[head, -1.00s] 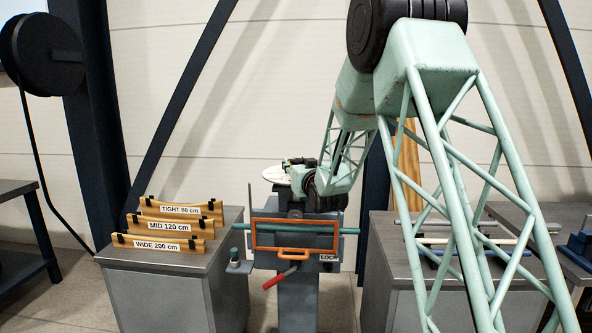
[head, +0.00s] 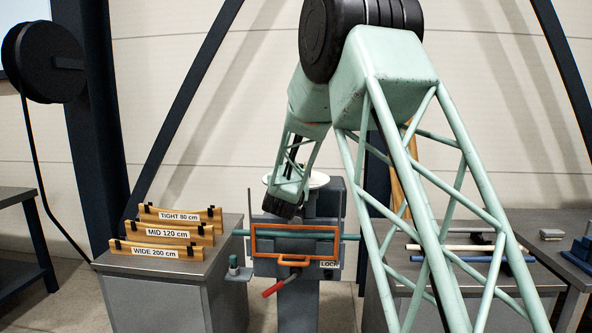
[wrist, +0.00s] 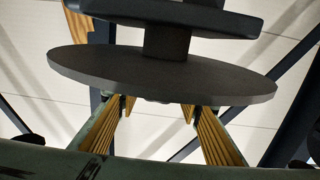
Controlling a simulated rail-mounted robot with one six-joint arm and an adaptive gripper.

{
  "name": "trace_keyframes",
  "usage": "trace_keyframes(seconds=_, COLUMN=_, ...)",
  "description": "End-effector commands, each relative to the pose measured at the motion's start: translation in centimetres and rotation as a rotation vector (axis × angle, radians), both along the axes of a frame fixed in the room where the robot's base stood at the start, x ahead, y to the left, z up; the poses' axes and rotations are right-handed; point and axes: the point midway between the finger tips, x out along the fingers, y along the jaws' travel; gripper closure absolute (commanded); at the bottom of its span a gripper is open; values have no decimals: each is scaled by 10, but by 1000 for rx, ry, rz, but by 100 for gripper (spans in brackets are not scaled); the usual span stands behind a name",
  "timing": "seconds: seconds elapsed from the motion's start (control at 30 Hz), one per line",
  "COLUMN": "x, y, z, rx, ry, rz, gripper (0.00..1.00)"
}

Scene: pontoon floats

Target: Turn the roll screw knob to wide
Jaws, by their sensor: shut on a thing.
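The roll screw's round dial plate shows white (head: 318,180) behind the orange frame in the head view. In the wrist view a large dark disc (wrist: 160,77) on a short post fills the upper middle and looks like this plate's back. My gripper (wrist: 158,110) has its two ribbed yellow-brown fingers reaching up to the disc's edge. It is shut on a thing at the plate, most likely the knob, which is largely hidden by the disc. In the head view the fingers are hidden behind my black wrist. I cannot read the knob's setting.
Boards marked TIGHT 80 cm (head: 180,217), MID 120 cm (head: 170,234) and WIDE 200 cm (head: 156,250) stand on the left cabinet. An orange frame (head: 295,258), a teal bar and a red-handled lever (head: 274,290) are at the machine's front. Rods lie on the right bench.

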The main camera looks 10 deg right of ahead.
Motion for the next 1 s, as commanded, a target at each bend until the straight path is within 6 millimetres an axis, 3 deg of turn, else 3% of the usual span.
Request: trace_keyframes(seconds=1.0, x=1, y=2, z=4, rx=0, ry=-1, rz=-409, gripper=78)
